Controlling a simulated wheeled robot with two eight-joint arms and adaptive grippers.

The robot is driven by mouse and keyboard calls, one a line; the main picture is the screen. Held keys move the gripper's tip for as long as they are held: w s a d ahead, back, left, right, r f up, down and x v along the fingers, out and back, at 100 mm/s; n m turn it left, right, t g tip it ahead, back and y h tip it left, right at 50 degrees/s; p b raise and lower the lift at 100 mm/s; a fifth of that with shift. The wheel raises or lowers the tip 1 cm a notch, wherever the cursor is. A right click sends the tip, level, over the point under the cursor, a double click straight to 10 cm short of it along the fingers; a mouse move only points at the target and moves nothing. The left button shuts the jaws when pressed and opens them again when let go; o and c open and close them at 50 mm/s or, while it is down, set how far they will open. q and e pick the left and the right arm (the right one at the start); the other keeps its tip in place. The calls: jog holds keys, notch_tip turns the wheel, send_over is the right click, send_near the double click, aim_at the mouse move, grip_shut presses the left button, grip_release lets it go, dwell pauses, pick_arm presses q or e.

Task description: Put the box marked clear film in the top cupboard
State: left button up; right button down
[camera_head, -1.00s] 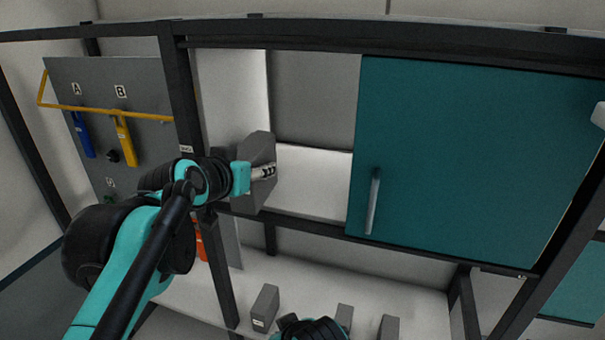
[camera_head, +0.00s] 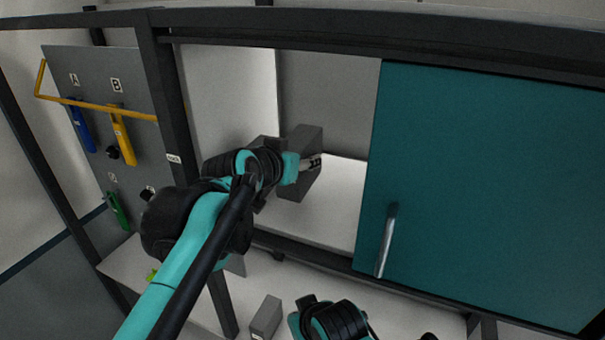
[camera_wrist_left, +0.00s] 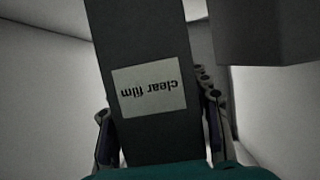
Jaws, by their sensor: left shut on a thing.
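The clear film box (camera_head: 305,143) is a dark grey upright block with a white label, read upside down in the left wrist view (camera_wrist_left: 150,88). My left gripper (camera_head: 312,163) is shut on it, one finger on each side. The box is inside the open left part of the top cupboard (camera_head: 335,215); I cannot tell whether its base touches the cupboard floor. My left arm hides some of this area. A teal door (camera_head: 470,180) with a vertical handle covers the cupboard's right part. Part of my right arm shows at the bottom; its fingers are not visible.
Another grey box (camera_head: 264,146) stands just left of the held one, partly behind my arm; it also shows in the left wrist view (camera_wrist_left: 265,30). The cupboard floor is free to the right. A grey box (camera_head: 266,317) stands on the lower white surface. Tools hang on a left panel (camera_head: 90,70).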

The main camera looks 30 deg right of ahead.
pick_arm(q)
jog(key=f, duration=0.3)
jog(key=d+f, duration=0.1)
jog(key=shift+w+f+p, duration=0.3)
jog(key=shift+w+f, duration=0.05)
jog(key=shift+w, duration=0.05)
jog(key=shift+s+a+f, duration=0.1)
jog(key=shift+a+f, duration=0.05)
jog(key=shift+s+a, duration=0.1)
jog(key=shift+a, duration=0.05)
jog(key=o, duration=1.3)
jog(key=shift+f, duration=0.15)
